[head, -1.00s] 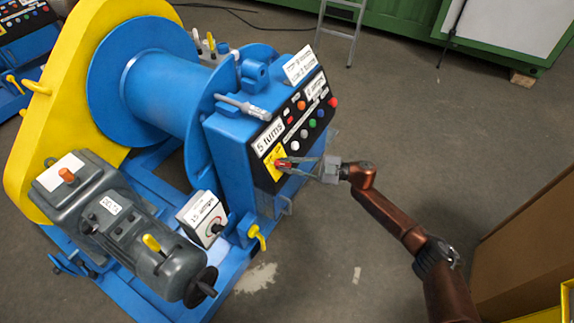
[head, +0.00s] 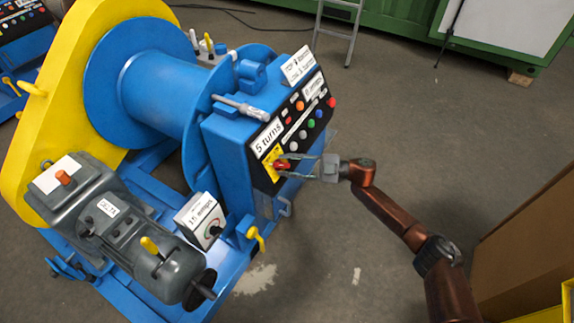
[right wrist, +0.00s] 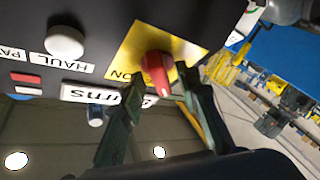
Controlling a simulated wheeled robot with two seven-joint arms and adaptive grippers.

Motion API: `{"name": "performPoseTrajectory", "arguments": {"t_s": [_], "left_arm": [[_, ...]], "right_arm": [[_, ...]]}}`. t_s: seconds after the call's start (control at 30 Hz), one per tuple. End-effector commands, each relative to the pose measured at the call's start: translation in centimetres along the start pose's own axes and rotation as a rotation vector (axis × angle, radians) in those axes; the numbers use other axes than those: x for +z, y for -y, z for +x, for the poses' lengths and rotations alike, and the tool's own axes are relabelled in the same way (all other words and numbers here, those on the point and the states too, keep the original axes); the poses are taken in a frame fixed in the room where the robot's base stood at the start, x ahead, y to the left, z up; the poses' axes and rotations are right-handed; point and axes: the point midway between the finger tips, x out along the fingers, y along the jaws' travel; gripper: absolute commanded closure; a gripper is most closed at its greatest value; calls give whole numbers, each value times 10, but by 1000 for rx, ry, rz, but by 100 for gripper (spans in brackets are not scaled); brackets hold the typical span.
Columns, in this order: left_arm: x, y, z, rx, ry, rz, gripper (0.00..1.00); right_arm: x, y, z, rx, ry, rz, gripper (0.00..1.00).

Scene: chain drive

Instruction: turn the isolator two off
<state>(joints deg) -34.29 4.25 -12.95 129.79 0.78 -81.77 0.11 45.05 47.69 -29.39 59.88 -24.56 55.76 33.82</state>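A red rotary isolator handle (head: 283,165) sits on a yellow plate (head: 270,160) at the lower end of the black control panel on the blue winch. I cannot read a number on it. In the right wrist view the red handle (right wrist: 157,72) stands out from its yellow plate (right wrist: 127,54), where "ON" is legible. My right gripper (head: 288,166) is at the handle with its fingers apart. In the right wrist view the fingertips (right wrist: 160,82) lie on either side of the handle, with small gaps visible. My left gripper is not in view.
Coloured push buttons (head: 312,123) line the panel above the isolator. A white push button (right wrist: 64,41) is near it in the wrist view. A grey motor (head: 125,235) and a small dial box (head: 201,220) stand lower left. Cardboard (head: 530,240) is at right. The floor between is clear.

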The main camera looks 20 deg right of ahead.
Motion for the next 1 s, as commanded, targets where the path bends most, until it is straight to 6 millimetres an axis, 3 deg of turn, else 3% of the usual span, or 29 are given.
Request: {"name": "performPoseTrajectory", "arguments": {"t_s": [0.23,0.37,0.8,1.0], "left_arm": [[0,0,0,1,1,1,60],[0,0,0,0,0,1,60],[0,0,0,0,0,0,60],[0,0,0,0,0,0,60]], "right_arm": [[0,0,-1,-1,0,1,70],[1,1,-13,-1,2,1,70],[1,0,-98,0,2,1,70],[1,0,-117,-1,1,1,70]]}}
